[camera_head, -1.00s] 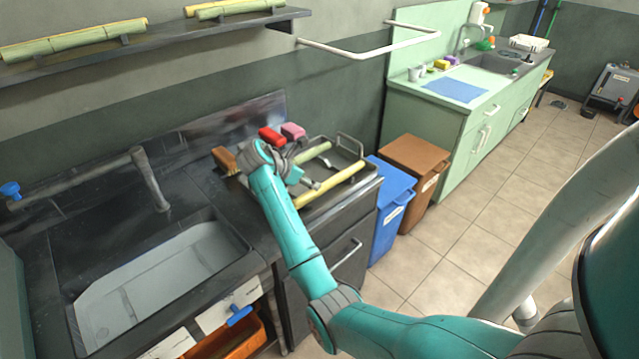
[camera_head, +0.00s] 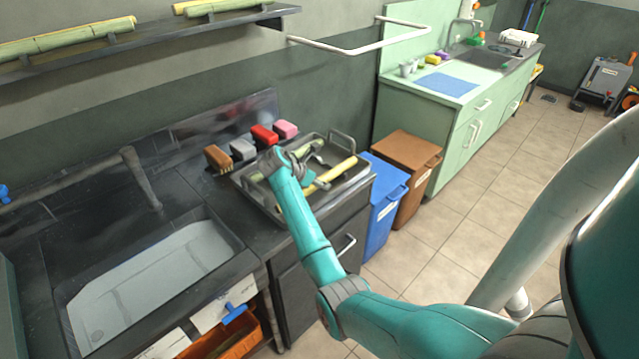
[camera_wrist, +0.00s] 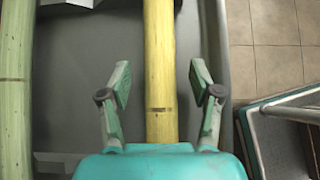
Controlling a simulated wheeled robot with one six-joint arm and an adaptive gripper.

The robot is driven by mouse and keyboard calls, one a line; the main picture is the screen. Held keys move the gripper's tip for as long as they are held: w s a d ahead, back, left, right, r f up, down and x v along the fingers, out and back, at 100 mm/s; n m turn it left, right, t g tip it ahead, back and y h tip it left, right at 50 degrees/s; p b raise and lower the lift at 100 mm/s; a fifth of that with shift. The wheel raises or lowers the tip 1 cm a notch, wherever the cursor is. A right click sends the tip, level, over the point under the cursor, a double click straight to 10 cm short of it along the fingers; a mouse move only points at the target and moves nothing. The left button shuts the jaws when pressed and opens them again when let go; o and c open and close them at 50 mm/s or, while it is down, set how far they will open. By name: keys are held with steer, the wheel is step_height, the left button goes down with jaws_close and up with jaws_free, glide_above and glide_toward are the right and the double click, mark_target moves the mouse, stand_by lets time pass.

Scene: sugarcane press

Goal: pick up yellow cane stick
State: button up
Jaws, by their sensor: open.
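The yellow cane stick (camera_head: 338,172) lies in a metal tray (camera_head: 353,186) on the dark counter. In the wrist view the yellow cane stick (camera_wrist: 159,70) runs up and down the picture between my fingers. My gripper (camera_wrist: 159,82) is open, with one finger on each side of the stick and a gap on both sides. I cannot tell how far above the stick it is. In the head view my gripper (camera_head: 311,166) is over the tray, and my arm partly hides the stick. A green cane stick (camera_head: 304,147) lies beside it, also seen at left in the wrist view (camera_wrist: 16,90).
Brown (camera_head: 217,158), grey (camera_head: 242,148), red (camera_head: 264,135) and pink (camera_head: 285,129) brushes stand behind the tray. A sink (camera_head: 150,285) is at the left. Blue (camera_head: 385,205) and brown (camera_head: 408,165) bins stand right of the counter. A metal rack (camera_head: 365,45) sticks out above.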

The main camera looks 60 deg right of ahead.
steer(key=shift+c, duration=0.2)
jaws_close()
